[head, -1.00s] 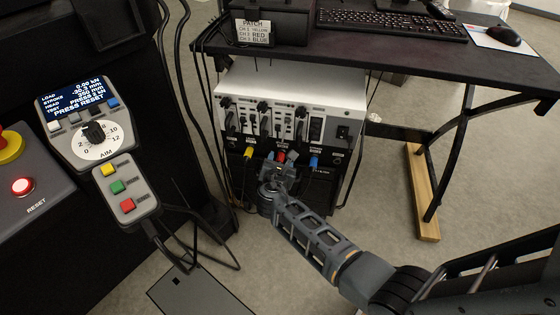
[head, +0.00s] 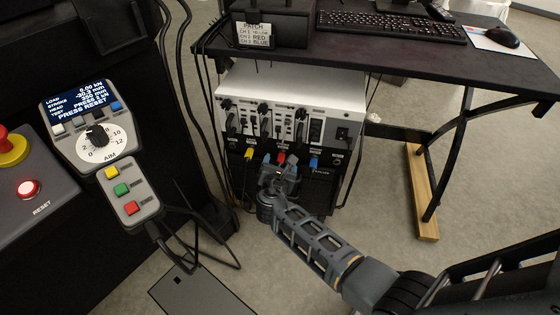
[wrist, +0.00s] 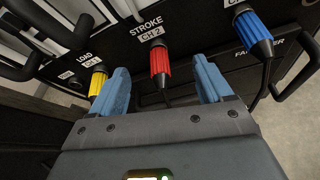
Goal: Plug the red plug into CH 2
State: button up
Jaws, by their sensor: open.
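The red plug (wrist: 160,68) sits in the socket under the label STROKE CH 2 in the wrist view, its cable hanging down. It also shows in the head view (head: 281,159). My gripper (wrist: 165,82) is open, with one blue finger on each side of the red plug and a gap to both. In the head view my gripper (head: 281,170) is just in front of the panel. The CH 2 socket (wrist: 152,35) itself is covered by the plug.
A yellow plug (wrist: 98,82) sits under LOAD CH 1 at left, and a blue plug (wrist: 254,32) at right. Their cables hang close by. A patch card (head: 255,35) stands on the desk (head: 400,48) above the white-topped cabinet (head: 300,88).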

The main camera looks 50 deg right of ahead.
jog(key=shift+p+v, duration=0.85)
jog(key=shift+v, duration=0.8)
jog(key=shift+a, duration=0.1)
jog(key=p, duration=0.2)
send_near(280, 162)
jog(key=v, duration=0.3)
jog(key=shift+c, duration=0.4)
dwell(0.8)
